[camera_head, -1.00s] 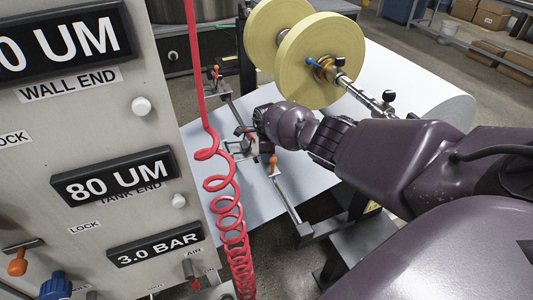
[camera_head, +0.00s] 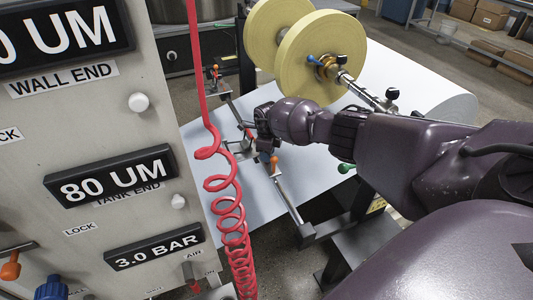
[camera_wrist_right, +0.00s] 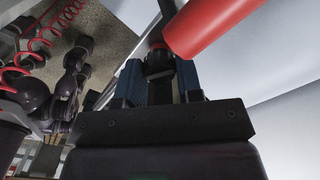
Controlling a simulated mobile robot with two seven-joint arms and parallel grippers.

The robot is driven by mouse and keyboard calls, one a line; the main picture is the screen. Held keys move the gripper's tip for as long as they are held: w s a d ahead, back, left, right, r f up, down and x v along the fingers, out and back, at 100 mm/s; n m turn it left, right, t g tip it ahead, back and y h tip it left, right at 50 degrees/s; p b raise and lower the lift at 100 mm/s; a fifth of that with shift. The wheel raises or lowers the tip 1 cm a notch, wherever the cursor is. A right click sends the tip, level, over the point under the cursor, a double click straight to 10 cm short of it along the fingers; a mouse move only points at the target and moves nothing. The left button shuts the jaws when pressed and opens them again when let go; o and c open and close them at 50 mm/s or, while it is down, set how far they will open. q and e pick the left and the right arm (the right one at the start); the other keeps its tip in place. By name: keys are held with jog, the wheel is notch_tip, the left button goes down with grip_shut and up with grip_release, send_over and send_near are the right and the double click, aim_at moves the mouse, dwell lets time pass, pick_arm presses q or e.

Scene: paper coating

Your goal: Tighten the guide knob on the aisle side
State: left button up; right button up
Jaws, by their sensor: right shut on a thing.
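My right gripper (camera_head: 264,138) reaches over the white paper web to the guide bar, near an orange-tipped post (camera_head: 273,165). In the right wrist view its two blue-grey fingers (camera_wrist_right: 160,82) are closed around a small black knob (camera_wrist_right: 157,62), which looks like the guide knob. A red cylinder (camera_wrist_right: 205,25) lies right beside the fingertips in that view. In the head view the knob is hidden behind the gripper. Dark purple links of my other arm (camera_wrist_right: 70,85) show at the left of the wrist view. Its fingers are too unclear to read.
A grey panel (camera_head: 150,130) with displays and a hanging red coiled hose (camera_head: 225,195) stand to the left. A second orange-tipped post (camera_head: 214,72) stands farther back.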

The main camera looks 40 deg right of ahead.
jog(key=m, duration=0.2)
jog(key=shift+m, duration=0.4)
jog(key=m, duration=0.2)
jog(key=shift+m, duration=0.3)
jog(key=m, duration=0.4)
jog(key=shift+p, duration=0.4)
jog(key=shift+m, duration=1.9)
jog(key=o, duration=0.6)
jog(key=shift+o, duration=0.2)
jog(key=shift+r, duration=0.1)
